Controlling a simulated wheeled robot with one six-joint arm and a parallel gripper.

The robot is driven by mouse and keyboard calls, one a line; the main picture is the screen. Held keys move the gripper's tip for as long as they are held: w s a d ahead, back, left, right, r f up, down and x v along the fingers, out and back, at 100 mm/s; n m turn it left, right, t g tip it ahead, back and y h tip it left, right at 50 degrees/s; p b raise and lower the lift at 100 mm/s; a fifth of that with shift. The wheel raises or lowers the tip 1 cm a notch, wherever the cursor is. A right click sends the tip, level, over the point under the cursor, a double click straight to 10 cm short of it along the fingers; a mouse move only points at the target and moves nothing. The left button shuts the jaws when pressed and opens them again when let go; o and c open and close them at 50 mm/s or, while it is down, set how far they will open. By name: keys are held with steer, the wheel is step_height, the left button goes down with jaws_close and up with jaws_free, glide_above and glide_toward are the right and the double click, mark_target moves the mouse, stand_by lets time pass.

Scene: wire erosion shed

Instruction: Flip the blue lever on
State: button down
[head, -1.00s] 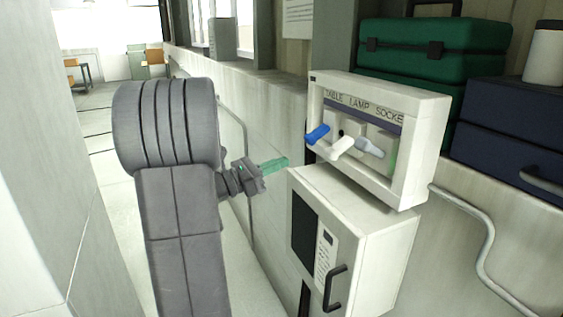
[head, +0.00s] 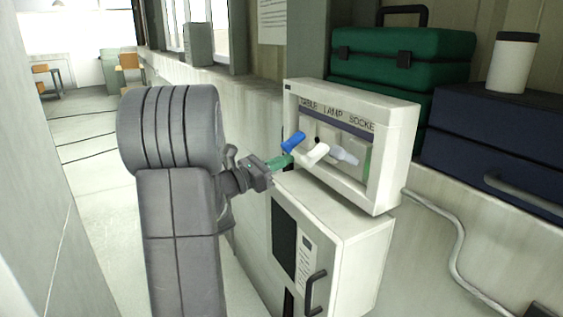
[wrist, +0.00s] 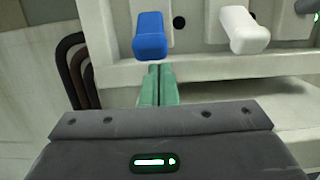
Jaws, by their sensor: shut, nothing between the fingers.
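The blue lever (head: 293,142) is the leftmost of the levers on a white switch box (head: 401,150) labelled for table, lamp and socket. It also shows in the wrist view (wrist: 149,36), sticking out toward the camera. My gripper (head: 284,162) is shut and empty, with green fingers together. In the wrist view its fingertips (wrist: 154,72) are just below the blue lever's end; I cannot tell whether they touch it. A white lever (head: 312,155) stands right of the blue one, and a grey lever (head: 344,157) is further right.
The switch box sits above a white cabinet (head: 358,256) with a black handle. Green cases (head: 440,50) and a dark blue case (head: 490,145) stand behind to the right. Dark cables (wrist: 72,65) hang left of the box. Open floor lies at the far left.

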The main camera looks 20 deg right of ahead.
steer(key=shift+r, duration=0.1)
steer(key=shift+a+r+y+p, duration=0.2)
steer(key=shift+y+p, duration=0.2)
steer(key=shift+p, duration=0.15)
